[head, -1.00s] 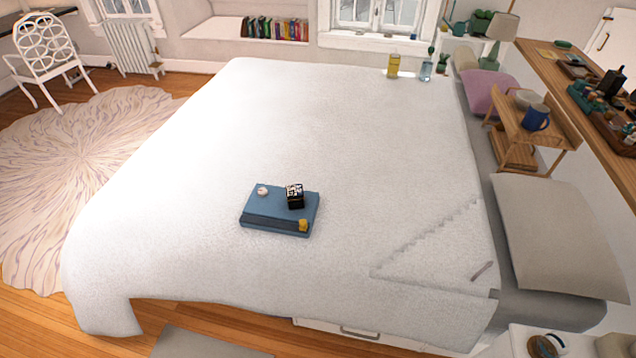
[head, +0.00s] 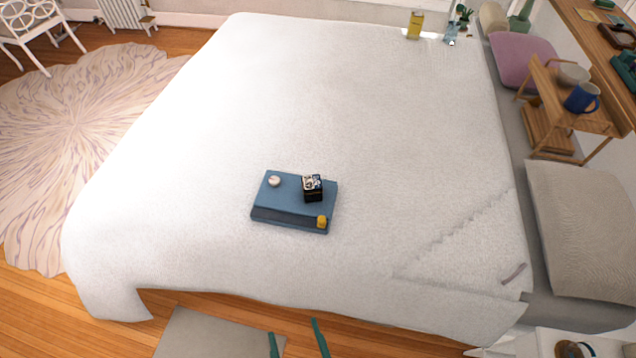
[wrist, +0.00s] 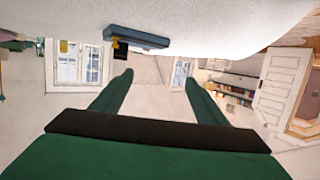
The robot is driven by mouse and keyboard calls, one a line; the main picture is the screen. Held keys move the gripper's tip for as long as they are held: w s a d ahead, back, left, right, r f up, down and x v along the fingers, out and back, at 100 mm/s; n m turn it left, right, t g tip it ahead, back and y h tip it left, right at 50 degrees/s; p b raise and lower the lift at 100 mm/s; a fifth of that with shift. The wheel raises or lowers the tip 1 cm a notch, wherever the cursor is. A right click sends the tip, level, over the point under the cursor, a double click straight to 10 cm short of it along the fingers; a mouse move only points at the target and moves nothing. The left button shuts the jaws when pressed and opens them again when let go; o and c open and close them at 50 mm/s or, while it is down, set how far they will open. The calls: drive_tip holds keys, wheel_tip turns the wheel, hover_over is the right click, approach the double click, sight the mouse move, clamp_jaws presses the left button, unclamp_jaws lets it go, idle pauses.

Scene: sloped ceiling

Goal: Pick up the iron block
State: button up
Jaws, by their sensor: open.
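A small black block (head: 313,189) with a black-and-white top sits on the right part of a blue box-like object (head: 290,215) on the bed; it best fits the iron block. A small round white thing (head: 274,181) and a small yellow piece (head: 321,221) lie on the same blue object. My gripper (head: 296,342) shows only its green fingertips at the bottom edge of the head view, well short of the block. In the wrist view my gripper (wrist: 158,80) is open and empty. That view looks upside down, with the blue object (wrist: 136,36) at upper left.
The white bed (head: 390,130) is wide and mostly clear around the blue object. A grey mat (head: 205,335) lies on the floor in front. A pillow (head: 580,225) and a wooden stand with a blue mug (head: 581,97) are at the right.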

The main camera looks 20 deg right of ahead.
drive_tip(key=w+d+f+h, duration=0.1)
drive_tip(key=w+d+f, duration=0.2)
drive_tip(key=w, duration=0.5)
drive_tip(key=m+g+h, duration=0.1)
drive_tip(key=m+g, duration=0.1)
approach(312, 184)
wheel_tip(312, 184, down, 2)
drive_tip(key=shift+a+f, duration=0.1)
drive_tip(key=x, duration=0.5)
drive_tip(key=shift+w+d, duration=0.25)
drive_tip(key=shift+w, duration=0.15)
drive_tip(key=shift+x, duration=2.4)
drive_tip(key=shift+w, duration=0.1)
drive_tip(key=c, duration=1.5)
drive_tip(key=shift+w+r, duration=0.15)
drive_tip(key=shift+r, duration=0.05)
clamp_jaws()
